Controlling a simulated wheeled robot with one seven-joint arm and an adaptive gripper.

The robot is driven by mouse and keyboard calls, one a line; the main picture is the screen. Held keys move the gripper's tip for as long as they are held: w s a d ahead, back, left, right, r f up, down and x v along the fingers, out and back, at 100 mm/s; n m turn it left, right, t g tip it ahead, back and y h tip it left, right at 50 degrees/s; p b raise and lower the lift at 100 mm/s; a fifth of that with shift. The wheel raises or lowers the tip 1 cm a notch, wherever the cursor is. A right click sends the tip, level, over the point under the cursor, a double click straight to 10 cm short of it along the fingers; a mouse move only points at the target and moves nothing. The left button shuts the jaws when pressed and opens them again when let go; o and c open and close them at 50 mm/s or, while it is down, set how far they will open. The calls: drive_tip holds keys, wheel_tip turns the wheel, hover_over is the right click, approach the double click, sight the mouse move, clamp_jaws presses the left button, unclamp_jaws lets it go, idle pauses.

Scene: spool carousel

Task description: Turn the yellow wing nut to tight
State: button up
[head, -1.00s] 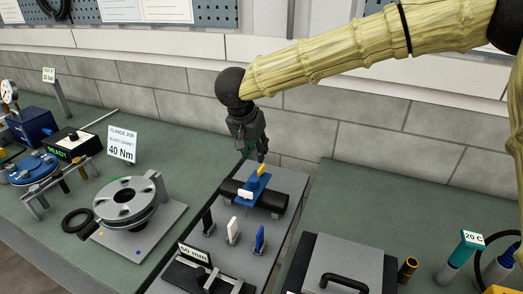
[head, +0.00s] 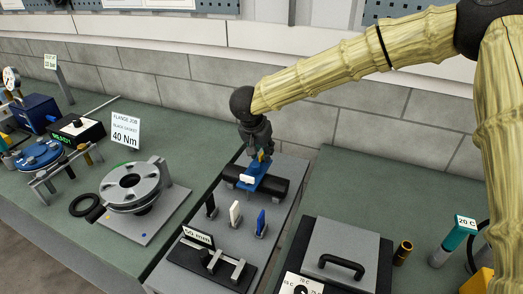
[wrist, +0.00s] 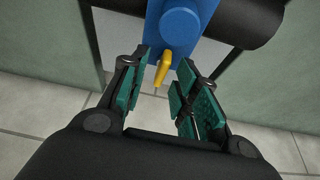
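The yellow wing nut (wrist: 162,70) projects from the near end of a blue block (wrist: 190,22) in the wrist view. The block sits across a black cylinder (wrist: 262,22). In the head view the block (head: 262,178) and black cylinder (head: 277,187) lie on the grey middle plate, with the wing nut (head: 261,156) partly covered by my gripper. My gripper (wrist: 160,88) is open, its teal-padded fingers on either side of the wing nut with gaps visible on both sides. In the head view my gripper (head: 257,150) is right at the block.
A flange (head: 135,187) on a plate stands left. A grey handled case (head: 345,255) stands right. A tiled wall (head: 200,95) is behind.

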drive_tip(key=shift+w+f, duration=0.4)
drive_tip(key=shift+f, duration=0.15)
drive_tip(key=shift+s+r, duration=0.15)
drive_tip(key=shift+c, duration=0.4)
clamp_jaws()
